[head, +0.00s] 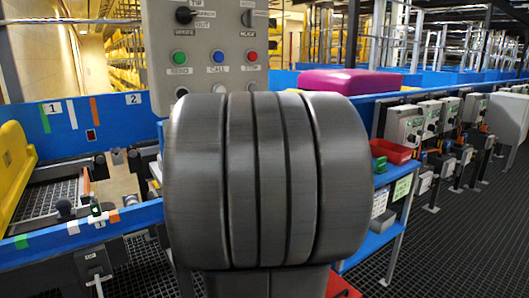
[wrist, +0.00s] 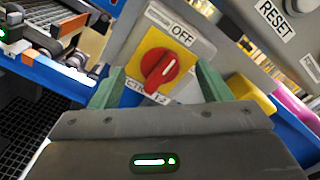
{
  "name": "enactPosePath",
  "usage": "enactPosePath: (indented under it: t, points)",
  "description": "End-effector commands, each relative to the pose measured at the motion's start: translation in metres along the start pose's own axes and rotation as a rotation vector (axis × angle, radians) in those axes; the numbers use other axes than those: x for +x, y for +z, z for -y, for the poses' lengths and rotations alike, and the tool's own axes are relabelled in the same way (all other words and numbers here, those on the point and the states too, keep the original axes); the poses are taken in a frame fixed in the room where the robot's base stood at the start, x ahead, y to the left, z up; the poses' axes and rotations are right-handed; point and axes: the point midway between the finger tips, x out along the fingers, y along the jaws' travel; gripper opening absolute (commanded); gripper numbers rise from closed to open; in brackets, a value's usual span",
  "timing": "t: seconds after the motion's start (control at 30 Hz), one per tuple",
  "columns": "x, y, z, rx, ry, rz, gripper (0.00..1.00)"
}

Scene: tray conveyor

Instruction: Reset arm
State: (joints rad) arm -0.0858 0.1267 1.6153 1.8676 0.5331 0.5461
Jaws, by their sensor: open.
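In the wrist view my gripper (wrist: 159,67) is open, with its two green fingers on either side of a red rotary switch (wrist: 168,72) on a yellow plate. The switch has a white mark, and an OFF label (wrist: 181,36) is above it. I cannot tell if the fingers touch the switch. A grey panel part with a round button and a RESET label (wrist: 288,22) is at the upper right. In the head view my arm hides the gripper and the red switch.
In the head view a grey control panel (head: 215,55) with green, blue and red buttons stands behind my arm. A blue-sided conveyor (head: 75,128) runs left, with a yellow tray (head: 13,172). A magenta box (head: 350,81) and a red bin (head: 391,151) are at right. Dark grating floor shows lower right.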

Motion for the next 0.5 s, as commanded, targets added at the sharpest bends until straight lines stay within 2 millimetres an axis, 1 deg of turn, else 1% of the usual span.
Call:
enactPosePath:
  t: [0.07,0.5]
  points:
    - [-0.0001,0.0034,0.0031,0.060,0.002,-0.002,0.71]
    - [-0.0001,0.0032,0.0041,0.374,0.001,-0.002,0.71]
